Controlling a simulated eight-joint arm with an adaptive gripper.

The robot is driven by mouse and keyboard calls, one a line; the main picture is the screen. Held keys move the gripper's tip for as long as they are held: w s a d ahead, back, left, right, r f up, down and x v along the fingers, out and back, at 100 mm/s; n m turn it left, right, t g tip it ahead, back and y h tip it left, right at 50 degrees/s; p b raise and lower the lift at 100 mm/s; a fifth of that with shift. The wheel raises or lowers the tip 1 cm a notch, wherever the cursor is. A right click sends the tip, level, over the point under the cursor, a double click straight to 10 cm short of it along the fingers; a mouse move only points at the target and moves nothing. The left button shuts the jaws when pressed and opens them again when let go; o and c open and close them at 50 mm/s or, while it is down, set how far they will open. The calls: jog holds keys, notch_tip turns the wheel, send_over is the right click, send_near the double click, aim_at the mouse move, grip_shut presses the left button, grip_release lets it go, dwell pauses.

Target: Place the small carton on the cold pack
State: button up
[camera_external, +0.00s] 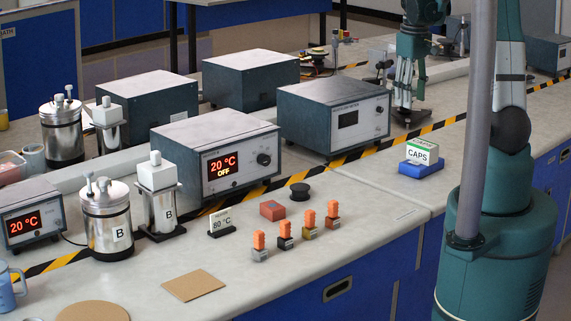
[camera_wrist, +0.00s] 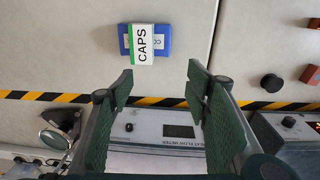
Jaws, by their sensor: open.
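The small carton (camera_external: 422,151) is white with a green top band and the word CAPS. It rests on the blue cold pack (camera_external: 416,169) on the bench, right of the middle in the external view. In the wrist view the carton (camera_wrist: 142,45) lies over the left part of the cold pack (camera_wrist: 166,41), whose edges show around it. My gripper (camera_external: 408,95) is open and empty, apart from the carton and behind it in the external view. Its two fingers (camera_wrist: 160,85) are spread wide in the wrist view, with the carton beyond their tips.
A flow meter box (camera_external: 335,115) stands left of my gripper, and below it in the wrist view. Yellow-black tape (camera_external: 445,123) runs along the bench behind the cold pack. Several small orange-topped pieces (camera_external: 309,222) stand to the front left. Bench around the cold pack is clear.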

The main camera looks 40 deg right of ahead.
jog(key=s+a+r+t, duration=0.25)
jog(key=a+r, duration=0.45)
jog(key=a, duration=0.6)
jog(key=s+a+r+t, duration=0.2)
jog(key=s+a+r, duration=0.2)
jog(key=a+r, duration=0.6)
jog(key=s+a+t, duration=0.2)
jog(key=s+a, duration=0.3)
jog(key=a, duration=0.6)
jog(key=shift+s+f, duration=0.3)
jog(key=shift+s, duration=0.05)
